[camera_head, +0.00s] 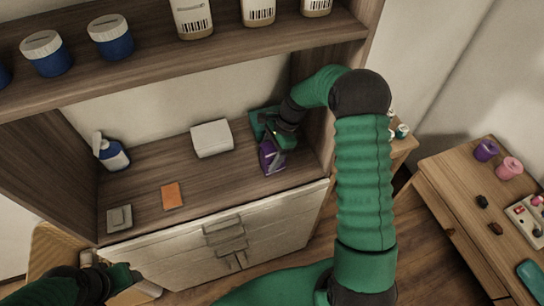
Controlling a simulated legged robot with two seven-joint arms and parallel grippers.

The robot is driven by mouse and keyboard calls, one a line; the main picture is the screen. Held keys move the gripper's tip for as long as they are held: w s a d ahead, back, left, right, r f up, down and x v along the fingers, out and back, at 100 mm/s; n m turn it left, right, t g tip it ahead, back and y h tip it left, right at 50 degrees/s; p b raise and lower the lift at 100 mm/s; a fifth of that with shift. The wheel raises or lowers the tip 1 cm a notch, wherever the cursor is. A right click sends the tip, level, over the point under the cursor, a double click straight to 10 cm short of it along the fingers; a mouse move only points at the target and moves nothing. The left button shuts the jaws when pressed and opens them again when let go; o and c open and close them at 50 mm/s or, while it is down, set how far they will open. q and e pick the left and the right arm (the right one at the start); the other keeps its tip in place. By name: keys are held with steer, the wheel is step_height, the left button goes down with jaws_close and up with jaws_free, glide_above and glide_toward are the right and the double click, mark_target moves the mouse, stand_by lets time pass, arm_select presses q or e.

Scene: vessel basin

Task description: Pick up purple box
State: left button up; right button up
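The purple box (272,158) stands on the cabinet's wooden counter, near its right end and front edge. My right gripper (268,136) reaches down at the box's upper part. The hand and wrist cover part of the box, so I cannot tell whether the fingers are open or closed around it. My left gripper (126,275) is low at the left, in front of the cabinet and far from the box. Its fingers are too small and dark to read.
An upper shelf (190,55) holds jars above. A side table (450,185) with cups stands at the right.

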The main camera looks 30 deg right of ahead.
steer(key=shift+d, duration=0.3)
steer(key=c, duration=1)
steer(key=shift+f, duration=0.1)
steer(key=shift+c, duration=0.9)
steer(key=shift+a, duration=0.1)
jaws_close()
